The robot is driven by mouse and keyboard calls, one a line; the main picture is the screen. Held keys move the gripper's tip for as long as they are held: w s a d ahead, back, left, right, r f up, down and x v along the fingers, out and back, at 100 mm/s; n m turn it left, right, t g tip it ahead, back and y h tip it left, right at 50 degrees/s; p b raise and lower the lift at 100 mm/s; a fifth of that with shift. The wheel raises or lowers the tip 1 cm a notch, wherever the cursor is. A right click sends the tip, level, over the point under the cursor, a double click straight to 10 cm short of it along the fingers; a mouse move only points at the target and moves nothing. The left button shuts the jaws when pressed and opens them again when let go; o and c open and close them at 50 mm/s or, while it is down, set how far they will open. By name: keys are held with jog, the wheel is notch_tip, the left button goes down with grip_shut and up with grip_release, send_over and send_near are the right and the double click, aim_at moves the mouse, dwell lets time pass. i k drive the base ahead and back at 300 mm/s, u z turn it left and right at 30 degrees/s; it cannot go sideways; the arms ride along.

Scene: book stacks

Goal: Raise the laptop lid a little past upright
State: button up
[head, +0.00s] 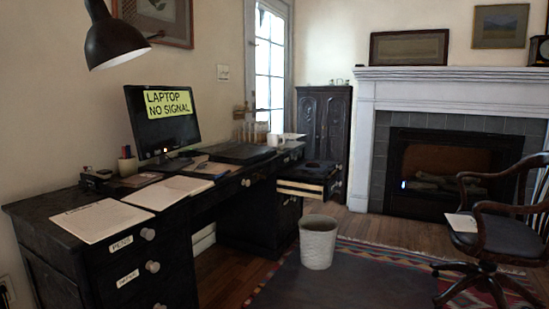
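A flat dark slab that looks like the closed laptop (243,153) lies on the right part of the dark desk (205,191). Its lid appears down, and no screen or keyboard shows. Behind it to the left stands a monitor (165,128) with a yellow note reading "LAPTOP NO SIGNAL". My gripper is not in view.
Papers (102,220), notebooks and a pen cup (127,166) lie left of the laptop. A drawer (305,188) stands open at the desk's right. A waste bin (318,242) stands on the floor before it. A wooden chair (490,235) is at right. A lamp (113,42) hangs above.

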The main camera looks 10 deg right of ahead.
aim_at(245, 152)
jog(key=z, duration=0.1)
jog(key=i, duration=2.85)
jog(key=z, duration=0.45)
